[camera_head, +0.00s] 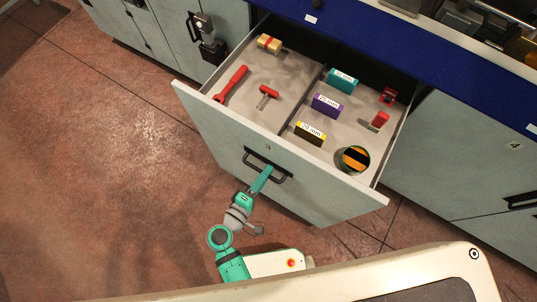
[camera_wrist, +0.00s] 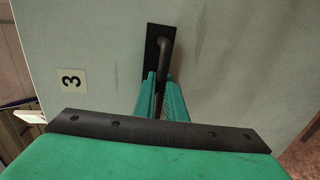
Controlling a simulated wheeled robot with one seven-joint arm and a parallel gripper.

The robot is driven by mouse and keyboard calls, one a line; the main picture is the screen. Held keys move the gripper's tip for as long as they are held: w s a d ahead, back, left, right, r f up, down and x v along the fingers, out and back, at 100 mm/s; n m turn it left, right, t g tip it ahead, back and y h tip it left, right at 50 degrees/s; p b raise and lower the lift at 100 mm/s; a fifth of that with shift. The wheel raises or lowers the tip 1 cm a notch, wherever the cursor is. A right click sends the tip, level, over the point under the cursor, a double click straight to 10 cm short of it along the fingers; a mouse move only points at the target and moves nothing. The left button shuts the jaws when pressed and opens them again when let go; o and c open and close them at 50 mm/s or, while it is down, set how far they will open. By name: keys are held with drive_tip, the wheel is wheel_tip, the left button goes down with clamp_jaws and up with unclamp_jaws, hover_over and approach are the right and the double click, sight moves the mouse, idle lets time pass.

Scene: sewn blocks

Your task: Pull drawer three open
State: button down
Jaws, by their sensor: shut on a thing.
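Drawer three (camera_head: 285,165) stands pulled well out from under the blue worktop, its inside open to view. The label 3 (camera_wrist: 71,79) shows on its front in the wrist view. Its dark bar handle (camera_head: 280,178) is on the front panel, and it also shows in the wrist view (camera_wrist: 165,50). My green gripper (camera_head: 264,176) is shut on the handle, with one finger on each side of the bar in the wrist view (camera_wrist: 163,85). The gripped part of the bar is partly hidden by the fingers.
The drawer holds a red tool (camera_head: 231,84), several small boxes such as a purple one (camera_head: 327,105), and a striped roll (camera_head: 355,159). Drawer four's front (camera_head: 480,150) is at the right. Brown floor (camera_head: 110,150) is clear at the left.

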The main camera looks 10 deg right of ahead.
drive_tip(key=shift+a, duration=0.2)
drive_tip(key=c, duration=2.1)
unclamp_jaws()
drive_tip(key=shift+d, duration=0.1)
drive_tip(key=v, duration=1.1)
drive_tip(key=shift+f, duration=0.1)
